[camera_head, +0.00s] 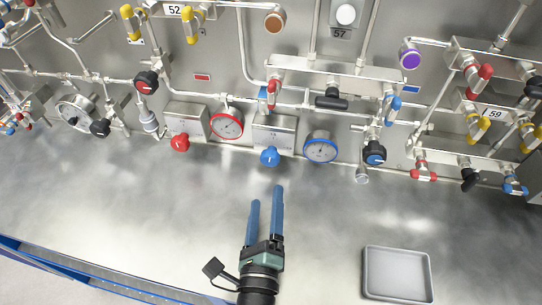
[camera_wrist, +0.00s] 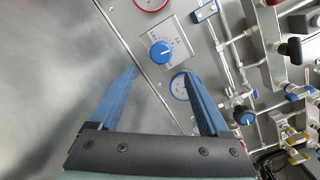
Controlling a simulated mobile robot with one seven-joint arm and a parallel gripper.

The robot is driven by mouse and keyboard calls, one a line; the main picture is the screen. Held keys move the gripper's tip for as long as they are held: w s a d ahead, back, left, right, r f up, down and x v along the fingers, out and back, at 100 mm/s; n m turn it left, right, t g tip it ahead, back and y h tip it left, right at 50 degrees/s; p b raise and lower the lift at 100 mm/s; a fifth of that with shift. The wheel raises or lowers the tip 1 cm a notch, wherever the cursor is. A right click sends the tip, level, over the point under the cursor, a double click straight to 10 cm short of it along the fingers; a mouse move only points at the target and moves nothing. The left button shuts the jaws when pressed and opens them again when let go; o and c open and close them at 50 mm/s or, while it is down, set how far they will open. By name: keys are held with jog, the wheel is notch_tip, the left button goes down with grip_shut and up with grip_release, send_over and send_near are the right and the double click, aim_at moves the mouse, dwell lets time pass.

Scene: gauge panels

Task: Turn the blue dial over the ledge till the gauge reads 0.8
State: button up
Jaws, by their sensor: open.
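The blue dial (camera_head: 270,156) sticks out from a metal plate (camera_head: 274,130) low on the panel, just above the steel ledge (camera_head: 150,200). In the wrist view the dial (camera_wrist: 160,52) shows a white pointer line, with scale marks on the plate around it. The blue-rimmed gauge (camera_head: 320,148) is just right of the dial. In the wrist view this gauge (camera_wrist: 179,88) is partly hidden by a finger, and its reading is too small to tell. My gripper (camera_head: 265,195) is open and empty above the ledge, its blue fingers pointing at the dial, apart from it.
A red dial (camera_head: 180,142) and a red-rimmed gauge (camera_head: 227,125) are left of the blue dial. A black-and-blue knob (camera_head: 374,154) and a small pipe end (camera_head: 362,175) are to the right. A grey tray (camera_head: 368,275) lies on the ledge at right. The ledge's left part is clear.

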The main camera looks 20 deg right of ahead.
aim_at(270, 162)
jog(key=p+x, duration=0.1)
jog(key=x, duration=1)
jog(key=shift+w+d, duration=0.1)
jog(key=shift+c, duration=0.3)
grip_shut()
